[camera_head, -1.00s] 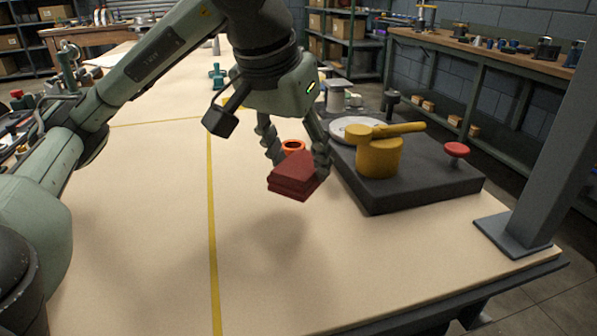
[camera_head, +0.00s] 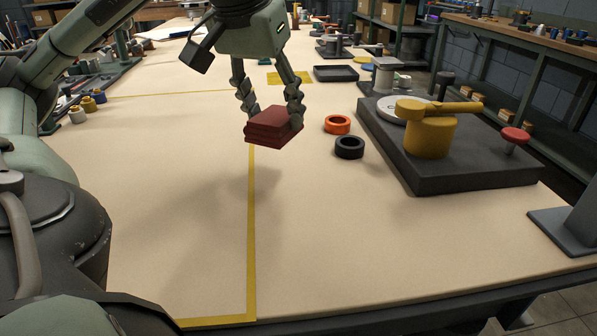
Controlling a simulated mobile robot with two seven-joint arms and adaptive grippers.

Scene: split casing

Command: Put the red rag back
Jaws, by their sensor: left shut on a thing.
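The red rag (camera_head: 268,131) is a folded, dark red stack. My left gripper (camera_head: 270,114) is shut on it, with one finger at each side, and holds it above the tan table. A soft shadow lies on the table below and to the left of it. The rag hangs over the yellow line (camera_head: 251,220) on the tabletop. My right gripper is not in view.
An orange ring (camera_head: 338,124) and a black ring (camera_head: 349,147) lie right of the rag. A dark slab (camera_head: 470,176) bears a yellow lever part (camera_head: 430,137) and a red knob (camera_head: 515,134). A black tray (camera_head: 336,73) lies farther back. The table front is clear.

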